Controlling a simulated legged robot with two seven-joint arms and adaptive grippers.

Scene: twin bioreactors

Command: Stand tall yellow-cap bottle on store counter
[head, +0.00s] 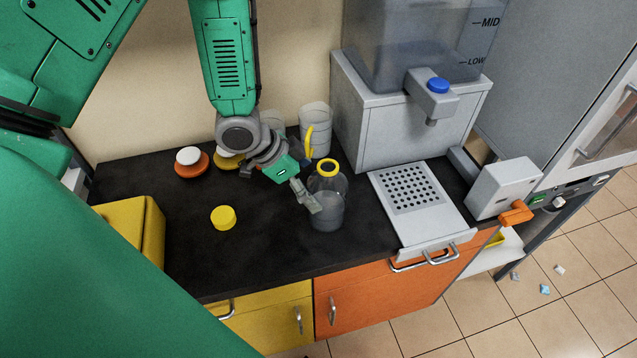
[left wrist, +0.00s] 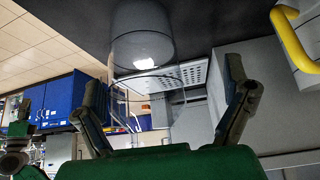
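A round yellow cap (head: 223,217) lies on the counter to the left. My right gripper is not in view.
A grey dispenser (head: 385,130) with a perforated tray (head: 425,205) stands right of the bottle. The counter's front middle is clear.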

